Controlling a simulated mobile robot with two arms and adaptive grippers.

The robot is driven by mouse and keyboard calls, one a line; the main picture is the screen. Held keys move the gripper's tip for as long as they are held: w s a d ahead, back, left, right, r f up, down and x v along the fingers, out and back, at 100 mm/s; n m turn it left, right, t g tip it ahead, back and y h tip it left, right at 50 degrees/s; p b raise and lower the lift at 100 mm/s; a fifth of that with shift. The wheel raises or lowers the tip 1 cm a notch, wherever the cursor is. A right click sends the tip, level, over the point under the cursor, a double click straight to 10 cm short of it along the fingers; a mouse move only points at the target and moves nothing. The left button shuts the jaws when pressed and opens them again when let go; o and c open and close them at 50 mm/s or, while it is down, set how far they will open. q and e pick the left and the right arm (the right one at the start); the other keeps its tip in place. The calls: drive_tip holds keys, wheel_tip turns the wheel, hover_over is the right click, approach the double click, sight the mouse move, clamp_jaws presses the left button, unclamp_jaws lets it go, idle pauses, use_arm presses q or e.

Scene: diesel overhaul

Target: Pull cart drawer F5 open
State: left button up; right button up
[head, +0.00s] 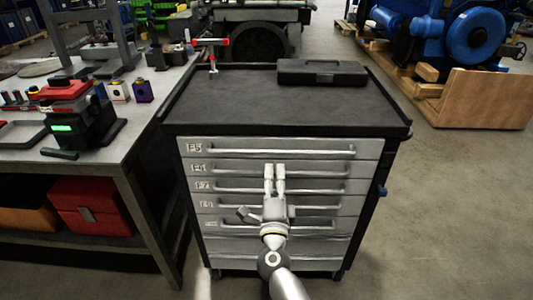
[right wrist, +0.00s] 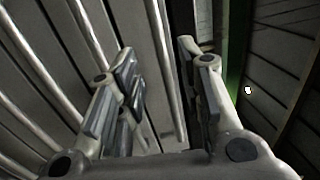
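The cart (head: 290,108) stands in front of me with a black top and a stack of grey drawers, all closed. The top drawer carries a label (head: 194,148) that reads like F5, and a long bar handle (head: 282,153) runs across its front. My right gripper (head: 274,168) is in front of the cart, overlapping the second and third drawers in the head view, below the top handle. In the right wrist view its fingers (right wrist: 165,95) are apart, with a bar handle (right wrist: 163,60) seen between them; contact cannot be told. My left gripper is out of view.
A workbench (head: 150,100) with a red and black device (head: 75,110) stands close on the left. A black case (head: 322,72) lies on the cart top. A wooden crate panel (head: 485,98) and blue machine are at right. Floor right of the cart is clear.

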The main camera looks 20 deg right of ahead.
sight(274, 153)
drive_tip(key=x, duration=0.9)
drive_tip(key=shift+a, duration=0.1)
clamp_jaws()
